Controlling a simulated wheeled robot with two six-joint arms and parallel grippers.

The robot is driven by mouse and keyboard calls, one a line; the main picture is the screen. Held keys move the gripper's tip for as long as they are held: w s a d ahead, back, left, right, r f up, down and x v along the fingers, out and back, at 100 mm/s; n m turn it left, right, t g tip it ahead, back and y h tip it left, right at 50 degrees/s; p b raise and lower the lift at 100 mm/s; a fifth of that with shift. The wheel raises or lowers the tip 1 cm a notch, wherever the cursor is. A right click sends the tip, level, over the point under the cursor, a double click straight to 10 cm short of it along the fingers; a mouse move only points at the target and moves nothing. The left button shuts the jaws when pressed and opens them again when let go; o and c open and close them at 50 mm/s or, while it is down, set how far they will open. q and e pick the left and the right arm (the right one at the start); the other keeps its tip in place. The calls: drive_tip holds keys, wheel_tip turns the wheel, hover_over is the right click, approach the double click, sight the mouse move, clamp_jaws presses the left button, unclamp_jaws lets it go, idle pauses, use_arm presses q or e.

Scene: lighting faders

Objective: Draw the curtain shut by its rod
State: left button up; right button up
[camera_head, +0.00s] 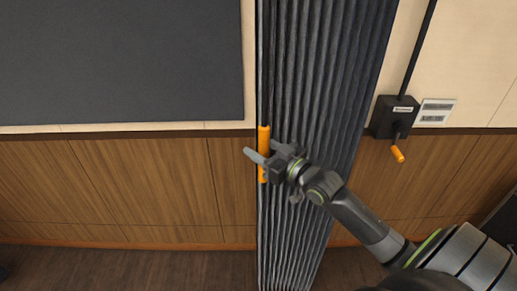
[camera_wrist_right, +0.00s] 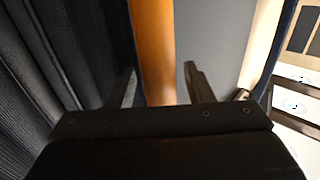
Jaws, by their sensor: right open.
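The dark grey pleated curtain (camera_head: 320,80) hangs gathered in the middle of the head view. A rod runs down its left edge, with an orange grip (camera_head: 263,135) about halfway down. My right gripper (camera_head: 259,157) is at the orange grip, its fingers reaching across it. In the right wrist view the orange grip (camera_wrist_right: 153,50) stands between the two open fingers of the gripper (camera_wrist_right: 160,85), nearer the left finger. Whether a finger touches it I cannot tell. My left gripper is out of view.
A dark grey panel (camera_head: 120,60) covers the wall at left, above wood panelling (camera_head: 120,180). Right of the curtain are a black box (camera_head: 393,115) with an orange-handled crank (camera_head: 398,154) and a small white label plate (camera_head: 436,112). The wall left of the curtain is unobstructed.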

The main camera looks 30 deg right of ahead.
drive_tip(key=shift+w+a, duration=0.15)
drive_tip(key=shift+w, duration=0.35)
clamp_jaws()
